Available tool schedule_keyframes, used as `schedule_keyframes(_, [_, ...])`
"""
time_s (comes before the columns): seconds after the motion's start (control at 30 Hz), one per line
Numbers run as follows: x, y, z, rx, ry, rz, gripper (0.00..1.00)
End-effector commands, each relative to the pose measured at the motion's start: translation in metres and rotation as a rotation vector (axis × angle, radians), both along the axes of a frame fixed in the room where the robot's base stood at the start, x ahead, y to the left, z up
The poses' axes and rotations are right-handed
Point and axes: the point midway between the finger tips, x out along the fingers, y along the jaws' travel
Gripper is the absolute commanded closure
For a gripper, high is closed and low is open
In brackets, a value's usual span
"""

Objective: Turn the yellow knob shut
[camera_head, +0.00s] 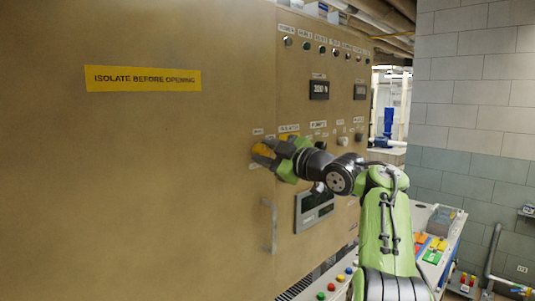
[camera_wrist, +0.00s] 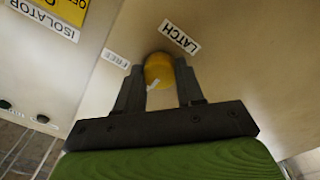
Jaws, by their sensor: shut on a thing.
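The yellow knob (camera_head: 263,150) sits on the tan cabinet front, near the right edge of its wide left panel. My gripper (camera_head: 268,153) reaches the knob from the right. In the wrist view my gripper (camera_wrist: 158,88) has one dark finger on each side of the knob, shut on it. Part of the knob is hidden by the fingers in the head view.
A grey door handle (camera_head: 269,226) stands out below the knob. A yellow isolator plate (camera_wrist: 70,8) is nearby. A display (camera_head: 319,90) and several small knobs fill the right panel. A sloped console (camera_head: 437,250) with coloured buttons stands at the right.

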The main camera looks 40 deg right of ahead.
Motion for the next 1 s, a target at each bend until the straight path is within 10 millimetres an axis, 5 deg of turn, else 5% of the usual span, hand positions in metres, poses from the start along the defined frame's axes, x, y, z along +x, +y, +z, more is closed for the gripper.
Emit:
schedule_keyframes(0.03, [0.000,0.000,0.000,-0.003,0.001,0.001,0.93])
schedule_keyframes(0.07, [0.000,0.000,0.000,-0.003,0.001,0.001,0.59])
schedule_keyframes(0.2, [0.000,0.000,0.000,-0.002,0.000,0.000,0.38])
schedule_keyframes(0.57, [-0.008,-0.001,-0.001,-0.001,0.000,-0.003,0.37])
schedule_keyframes(1.0, [-0.127,-0.006,-0.005,-0.001,0.000,-0.010,0.37])
